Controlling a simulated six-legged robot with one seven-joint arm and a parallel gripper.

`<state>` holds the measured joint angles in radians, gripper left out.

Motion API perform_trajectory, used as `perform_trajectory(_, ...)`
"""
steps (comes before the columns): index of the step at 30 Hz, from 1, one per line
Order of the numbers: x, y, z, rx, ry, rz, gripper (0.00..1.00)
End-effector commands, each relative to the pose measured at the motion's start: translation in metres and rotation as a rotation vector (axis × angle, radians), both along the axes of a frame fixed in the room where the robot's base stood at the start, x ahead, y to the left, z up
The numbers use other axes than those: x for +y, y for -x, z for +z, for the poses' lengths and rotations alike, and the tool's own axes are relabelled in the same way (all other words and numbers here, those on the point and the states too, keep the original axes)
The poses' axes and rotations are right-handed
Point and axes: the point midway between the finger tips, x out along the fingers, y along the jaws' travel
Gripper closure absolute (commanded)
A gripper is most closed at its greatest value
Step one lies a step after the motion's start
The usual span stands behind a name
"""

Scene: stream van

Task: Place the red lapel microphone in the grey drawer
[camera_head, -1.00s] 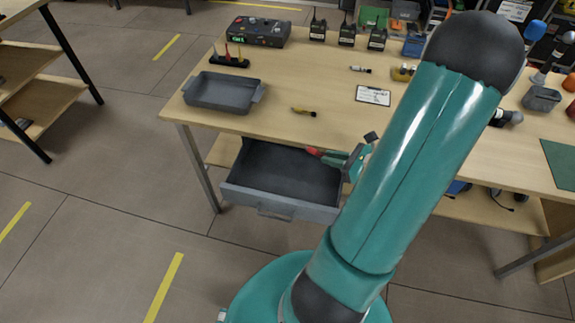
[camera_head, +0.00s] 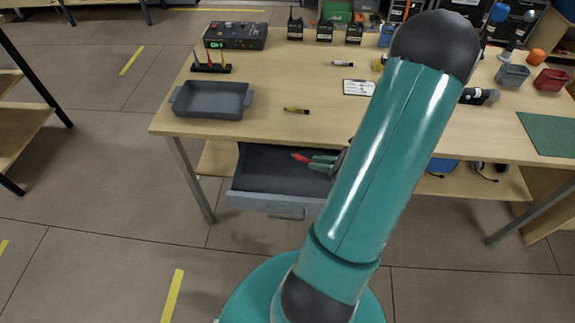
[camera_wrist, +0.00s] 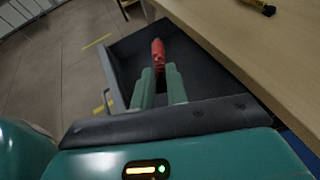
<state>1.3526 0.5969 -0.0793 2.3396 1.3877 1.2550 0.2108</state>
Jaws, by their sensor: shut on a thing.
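The red lapel microphone (camera_head: 300,158) is held between the fingertips of my gripper (camera_head: 322,163). It also shows in the wrist view (camera_wrist: 158,52), where my gripper's two green fingers (camera_wrist: 159,80) are shut on its near end. The grey drawer (camera_head: 265,202) is pulled out below the table's front edge. The microphone and fingertips appear over the drawer's open inside, toward its right part in the head view. I cannot tell how high above the drawer floor the microphone is. My arm hides part of the drawer's right side.
The wooden table (camera_head: 270,128) overhangs the back of the drawer. A grey tray (camera_head: 212,100) stands at its left, with a small yellow-and-black item (camera_head: 296,110) right of it. A white card (camera_head: 358,88) lies farther right. The drawer's left part is empty.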

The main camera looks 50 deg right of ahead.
Motion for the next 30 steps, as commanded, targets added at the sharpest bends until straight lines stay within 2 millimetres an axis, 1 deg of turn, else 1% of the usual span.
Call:
perform_trajectory(2, -0.002, 0.002, -0.001, 0.001, 0.001, -0.002, 1.00)
perform_trajectory(5, -0.002, -0.003, -0.004, 0.001, 0.001, -0.001, 1.00)
perform_trajectory(8, 0.002, -0.018, -0.011, 0.000, -0.002, 0.002, 1.00)
perform_trajectory(17, 0.017, -0.082, -0.041, -0.001, -0.001, 0.002, 1.00)
perform_trajectory(18, 0.019, -0.089, -0.047, 0.002, -0.004, 0.000, 1.00)
perform_trajectory(21, 0.023, -0.104, -0.067, 0.003, -0.005, -0.001, 1.00)
perform_trajectory(24, 0.026, -0.117, -0.082, 0.001, -0.004, -0.002, 1.00)
perform_trajectory(27, 0.028, -0.125, -0.092, 0.001, -0.001, -0.003, 1.00)
perform_trajectory(30, 0.029, -0.130, -0.098, 0.001, 0.000, -0.002, 1.00)
